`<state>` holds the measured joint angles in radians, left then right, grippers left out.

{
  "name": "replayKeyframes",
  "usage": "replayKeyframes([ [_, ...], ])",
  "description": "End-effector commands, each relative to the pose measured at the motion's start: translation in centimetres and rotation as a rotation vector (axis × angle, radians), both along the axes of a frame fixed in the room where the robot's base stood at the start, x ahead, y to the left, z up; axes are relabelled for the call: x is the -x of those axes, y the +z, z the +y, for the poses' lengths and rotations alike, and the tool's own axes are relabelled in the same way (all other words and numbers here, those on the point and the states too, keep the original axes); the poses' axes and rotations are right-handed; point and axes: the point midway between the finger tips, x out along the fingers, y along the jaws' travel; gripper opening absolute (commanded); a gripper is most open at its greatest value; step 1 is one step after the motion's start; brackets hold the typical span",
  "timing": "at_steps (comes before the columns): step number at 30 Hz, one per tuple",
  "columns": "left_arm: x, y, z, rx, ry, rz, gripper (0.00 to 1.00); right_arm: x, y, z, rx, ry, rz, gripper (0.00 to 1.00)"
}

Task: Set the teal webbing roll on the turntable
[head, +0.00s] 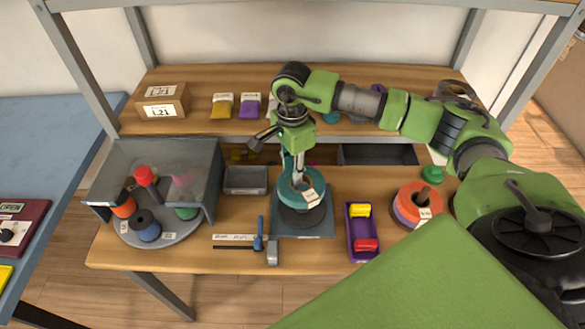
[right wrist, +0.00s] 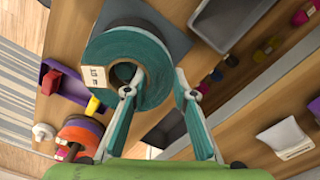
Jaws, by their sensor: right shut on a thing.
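The teal webbing roll (head: 288,194) is a thick ring with a white label, above a dark round piece (head: 302,218) on a grey-blue mat (head: 285,231). I cannot tell whether they touch. My right gripper (head: 298,172) comes down on the roll from above. In the right wrist view, my gripper (right wrist: 160,92) is shut on the wall of the teal roll (right wrist: 103,48), one finger in its hole and one outside. The grey round turntable (head: 183,231) stands at the left, partly under a smoky hood, with several coloured spools on it. My left gripper is not in view.
The hood (head: 205,160) covers the turntable's back. A grey bin (head: 245,180), a blue-handled hammer (head: 259,242) and a rule (head: 233,238) lie between turntable and mat. A purple tray (head: 362,244) and an orange-purple roll stack (head: 407,207) are to the right.

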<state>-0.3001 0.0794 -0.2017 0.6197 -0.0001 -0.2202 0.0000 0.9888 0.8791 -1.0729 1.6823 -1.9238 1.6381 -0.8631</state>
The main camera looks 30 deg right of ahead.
Motion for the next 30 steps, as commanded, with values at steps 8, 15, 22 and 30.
replayKeyframes([
  [8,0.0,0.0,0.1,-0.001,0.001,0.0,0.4,0.0,0.0,0.0,0.0,0.0,-0.001,0.02],
  [15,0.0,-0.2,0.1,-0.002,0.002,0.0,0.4,0.0,-0.2,0.0,0.0,0.0,-0.001,0.02],
  [22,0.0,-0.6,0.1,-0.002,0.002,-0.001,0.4,0.0,-0.7,0.0,0.0,0.0,-0.001,0.02],
  [30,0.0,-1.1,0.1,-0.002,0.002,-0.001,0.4,0.0,-1.3,0.0,0.0,0.0,-0.001,0.02],
])
